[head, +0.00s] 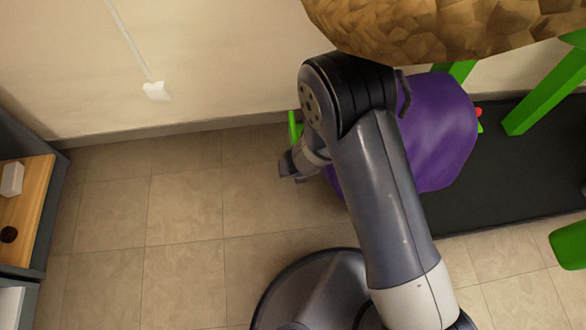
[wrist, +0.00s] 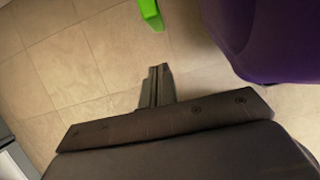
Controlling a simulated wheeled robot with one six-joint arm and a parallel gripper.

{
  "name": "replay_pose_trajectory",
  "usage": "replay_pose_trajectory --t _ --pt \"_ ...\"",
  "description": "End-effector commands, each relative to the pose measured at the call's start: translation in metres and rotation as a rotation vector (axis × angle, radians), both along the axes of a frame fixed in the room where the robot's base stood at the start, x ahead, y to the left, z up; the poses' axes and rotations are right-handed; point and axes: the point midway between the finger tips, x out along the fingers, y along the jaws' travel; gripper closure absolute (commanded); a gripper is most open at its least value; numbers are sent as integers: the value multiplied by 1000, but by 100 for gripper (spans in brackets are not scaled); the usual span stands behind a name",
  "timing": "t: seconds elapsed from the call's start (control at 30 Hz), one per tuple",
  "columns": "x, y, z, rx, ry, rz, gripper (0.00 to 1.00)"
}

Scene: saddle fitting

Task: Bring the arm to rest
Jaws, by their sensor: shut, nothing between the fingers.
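My gripper (head: 285,168) shows in the head view to the left of my folded arm, above the tiled floor. In the wrist view its fingers (wrist: 158,72) are together with nothing between them. My arm bends near the wall, in front of a purple saddle-like piece (head: 445,130), and partly hides it. The purple piece also shows in the wrist view at the upper right (wrist: 285,45), apart from the fingers.
A brown, faceted rounded body (head: 440,25) with green legs (head: 545,95) stands at the upper right over a dark mat (head: 520,180). A shelf unit with a wooden top (head: 25,205) is at the left. Tiled floor between is clear.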

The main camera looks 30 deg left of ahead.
Motion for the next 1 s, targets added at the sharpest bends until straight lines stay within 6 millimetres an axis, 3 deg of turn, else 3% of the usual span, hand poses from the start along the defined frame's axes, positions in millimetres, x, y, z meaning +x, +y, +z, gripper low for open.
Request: replay_pose_trajectory --t 0.23,0.43,0.6,1.0 --pt "-13 -11 45 -1 1 0 100" --pt "-21 -19 71 -2 2 1 100" --pt "-24 -21 78 -2 2 0 100" --pt "-24 -21 74 -3 2 0 100"
